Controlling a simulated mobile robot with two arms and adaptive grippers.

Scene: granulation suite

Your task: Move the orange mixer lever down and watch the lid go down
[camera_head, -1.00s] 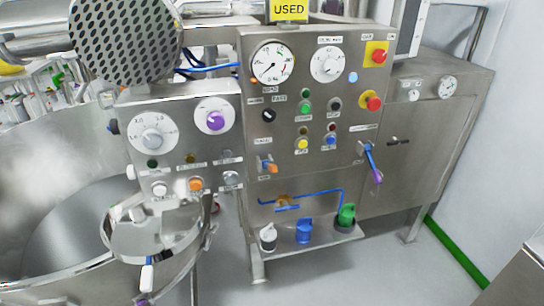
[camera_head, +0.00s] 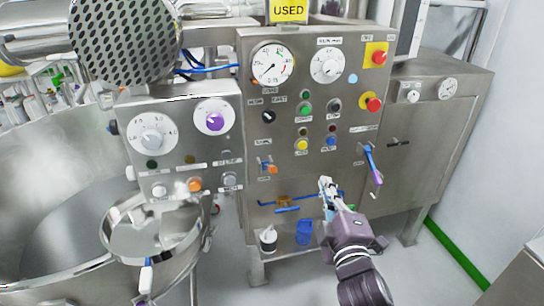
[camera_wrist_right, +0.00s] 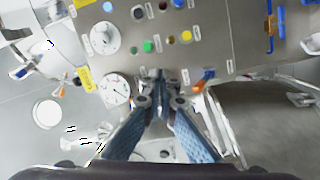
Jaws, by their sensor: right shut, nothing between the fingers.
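The orange lever (camera_head: 268,167) sticks out from the lower left of the steel control panel (camera_head: 262,215). It also shows in the right wrist view (camera_wrist_right: 204,79), just right of my fingertips and apart from them. My right gripper (camera_head: 326,182) is shut and empty, in front of the lower part of the panel, to the right of and slightly below the lever in the head view. Its closed fingers (camera_wrist_right: 160,82) point at the panel in the wrist view. A perforated metal disc (camera_head: 125,38) is above the large steel vessel (camera_head: 50,180); I cannot tell which part is the lid. My left gripper is out of view.
A blue lever with a purple tip (camera_head: 372,165) is on the panel's right side. Red emergency buttons (camera_head: 374,104) are above it. A white pot (camera_head: 268,238) and a blue pot (camera_head: 304,232) stand on the low shelf. A small steel bowl (camera_head: 150,240) is at left.

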